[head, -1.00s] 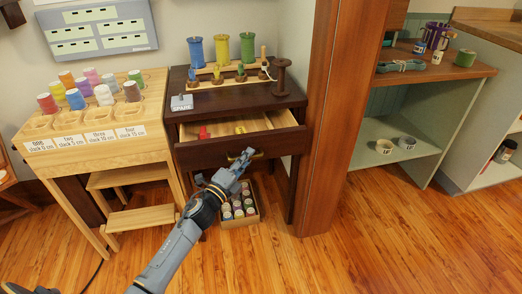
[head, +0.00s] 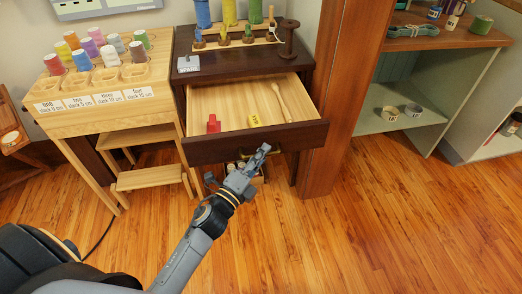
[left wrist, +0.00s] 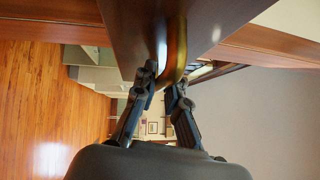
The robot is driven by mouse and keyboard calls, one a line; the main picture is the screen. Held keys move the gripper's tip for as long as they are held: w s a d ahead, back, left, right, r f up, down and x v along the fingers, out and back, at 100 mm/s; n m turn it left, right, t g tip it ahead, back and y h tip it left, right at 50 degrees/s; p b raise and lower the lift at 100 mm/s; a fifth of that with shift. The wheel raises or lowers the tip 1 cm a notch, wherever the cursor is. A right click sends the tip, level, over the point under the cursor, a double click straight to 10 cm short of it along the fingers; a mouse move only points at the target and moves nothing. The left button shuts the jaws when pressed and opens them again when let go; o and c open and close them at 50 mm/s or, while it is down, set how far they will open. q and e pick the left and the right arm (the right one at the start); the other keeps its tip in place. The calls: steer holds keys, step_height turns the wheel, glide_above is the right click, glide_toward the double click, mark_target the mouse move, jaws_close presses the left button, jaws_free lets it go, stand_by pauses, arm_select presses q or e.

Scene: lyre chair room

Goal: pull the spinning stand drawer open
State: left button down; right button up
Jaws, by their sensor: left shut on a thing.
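The dark wood spinning stand (head: 240,62) stands at the back middle, with its drawer (head: 256,142) pulled well out. Inside the drawer lie a red block-like piece (head: 213,125), a yellow piece (head: 253,120) and a pale wooden stick (head: 282,103). My left gripper (head: 262,153) is at the front of the drawer. In the left wrist view its fingers (left wrist: 163,80) are closed about the brass handle (left wrist: 177,52) on the dark front. In the head view the gripper mostly hides the handle. My right gripper is not in view.
A pale wood rack (head: 110,100) with several coloured spools stands left of the stand, a step stool (head: 150,178) below it. A wooden post (head: 345,90) and shelves (head: 410,115) are on the right. The wood floor (head: 380,230) in front is clear.

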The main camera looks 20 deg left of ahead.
arm_select(q)
steer(key=c, duration=1.4)
jaws_free()
steer(key=shift+o, duration=0.2)
steer(key=shift+s, duration=0.1)
steer(key=v, duration=1.2)
